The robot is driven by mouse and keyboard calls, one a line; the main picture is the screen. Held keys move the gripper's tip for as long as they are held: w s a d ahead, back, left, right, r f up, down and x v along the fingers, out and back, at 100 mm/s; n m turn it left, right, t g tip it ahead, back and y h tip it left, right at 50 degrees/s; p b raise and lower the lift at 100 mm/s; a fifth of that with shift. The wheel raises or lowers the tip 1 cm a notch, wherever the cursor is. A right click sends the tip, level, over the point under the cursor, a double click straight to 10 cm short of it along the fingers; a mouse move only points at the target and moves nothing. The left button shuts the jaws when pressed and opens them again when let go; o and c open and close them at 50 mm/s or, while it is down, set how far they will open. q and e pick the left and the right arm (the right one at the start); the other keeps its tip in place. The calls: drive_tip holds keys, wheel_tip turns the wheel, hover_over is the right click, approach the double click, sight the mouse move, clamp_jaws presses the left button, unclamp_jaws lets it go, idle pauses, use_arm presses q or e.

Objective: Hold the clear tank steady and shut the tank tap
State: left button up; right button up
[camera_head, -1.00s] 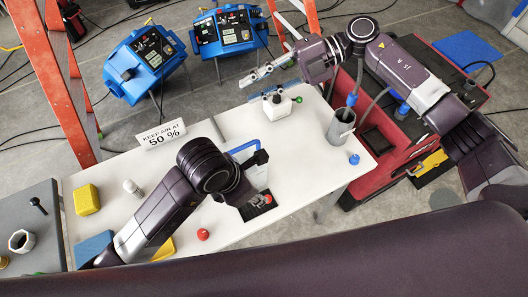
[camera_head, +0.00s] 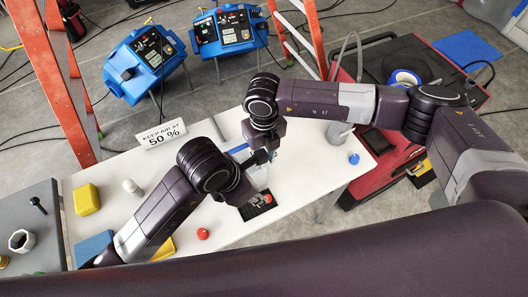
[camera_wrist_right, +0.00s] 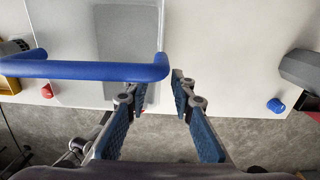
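The clear tank (camera_head: 262,178) stands on the white table, partly hidden by my arms; a blue bar (camera_head: 238,150) runs at its upper edge. In the right wrist view the tank (camera_wrist_right: 128,35) shows as a grey see-through shape, with the blue bar (camera_wrist_right: 90,70) across it. My right gripper (camera_wrist_right: 155,82) is open and empty, with the bar's rounded end between its fingertips; contact is not clear. My left gripper (camera_head: 256,182) is at the tank; its fingers are too small and dark to read. A small red part (camera_head: 268,198), possibly the tap, shows by a dark piece there.
A red knob (camera_head: 203,234) and a blue cap (camera_head: 354,158) lie on the white table (camera_head: 300,195). A sign reading "KEEP AIN AT 50 %" (camera_head: 160,134) stands at the back. A grey container (camera_head: 340,134) stands at the right, partly behind my right arm.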

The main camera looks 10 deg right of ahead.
sight(264, 166)
drive_tip(key=shift+f, duration=2.6)
clamp_jaws()
